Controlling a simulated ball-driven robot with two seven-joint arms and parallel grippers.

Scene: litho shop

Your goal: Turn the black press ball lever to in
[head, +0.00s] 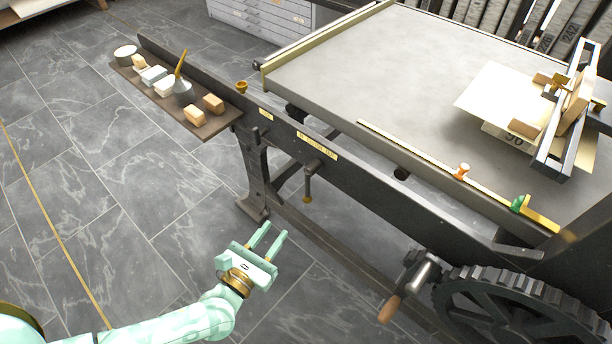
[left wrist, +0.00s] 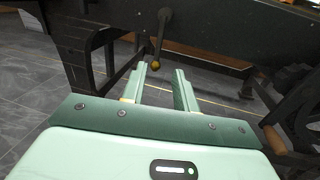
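The black press ball lever (head: 309,176) hangs from the dark side rail of the press, with a small brass-coloured ball at its lower end. It points roughly straight down, below a yellow label plate (head: 317,145) too small to read surely. In the left wrist view the lever (left wrist: 162,36) shows beyond the fingertips, its ball seen just past the gap between them. My left gripper (head: 275,232) is open and empty, below and to the left of the lever, apart from it. Its two fingers also show in the left wrist view (left wrist: 160,72). My right gripper is in no view.
A shelf (head: 218,124) with blocks and small tools juts out at the press's left end. A crank with a wooden handle (head: 389,309) and a large gear wheel (head: 515,312) stand at lower right. A press leg (head: 255,180) is left of the lever. The floor at left is clear.

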